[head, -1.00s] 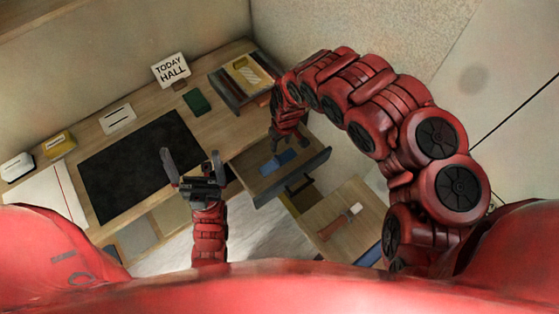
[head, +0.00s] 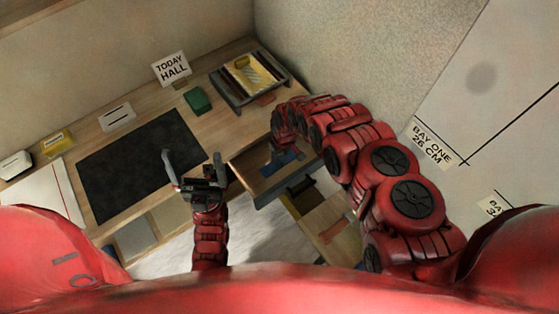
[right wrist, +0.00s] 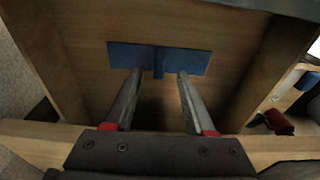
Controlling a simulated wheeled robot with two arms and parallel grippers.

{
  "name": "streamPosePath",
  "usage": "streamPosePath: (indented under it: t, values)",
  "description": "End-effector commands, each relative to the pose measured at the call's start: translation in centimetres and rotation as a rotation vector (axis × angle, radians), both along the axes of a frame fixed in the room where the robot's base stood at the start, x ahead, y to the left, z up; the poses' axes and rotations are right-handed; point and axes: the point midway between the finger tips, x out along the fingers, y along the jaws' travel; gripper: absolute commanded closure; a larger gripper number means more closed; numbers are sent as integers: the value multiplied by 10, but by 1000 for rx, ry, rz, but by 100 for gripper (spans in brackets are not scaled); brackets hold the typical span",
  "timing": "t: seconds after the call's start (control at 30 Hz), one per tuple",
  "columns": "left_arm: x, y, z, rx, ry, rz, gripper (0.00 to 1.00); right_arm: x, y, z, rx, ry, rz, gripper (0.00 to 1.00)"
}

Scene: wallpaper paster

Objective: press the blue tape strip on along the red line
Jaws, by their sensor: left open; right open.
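The blue tape strip (right wrist: 190,62) lies in the open wooden drawer (right wrist: 90,40), with a raised blue tab at its middle. In the head view the strip (head: 291,156) is partly covered by my right gripper (head: 277,152). In the right wrist view my right gripper (right wrist: 159,74) is open, its fingers pointing at the strip on either side of the tab; I cannot tell if they touch it. The red line (head: 66,190) runs along a white sheet (head: 40,197) at the desk's left end. My left gripper (head: 192,165) is open and empty above the desk's front edge.
A dark mat (head: 140,165) covers the middle of the desk (head: 215,110). A sign reading TODAY HALL (head: 171,68), a green block (head: 198,100) and a tray (head: 225,92) with a yellow item stand behind. A lower open drawer (head: 335,235) is at the right.

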Motion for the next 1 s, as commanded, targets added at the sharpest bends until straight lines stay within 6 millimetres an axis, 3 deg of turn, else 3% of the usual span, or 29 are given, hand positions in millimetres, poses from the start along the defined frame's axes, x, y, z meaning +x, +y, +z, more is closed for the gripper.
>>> streamPosePath:
  t: [0.4,0.77,1.0]
  values:
    - [0,0,3,0,0,0,0,3,2,-30,1,1,0,45]
    - [0,0,3,0,0,0,0,4,1,-32,-1,0,0,45]
    - [0,0,3,0,0,0,0,4,1,-32,-1,1,0,85]
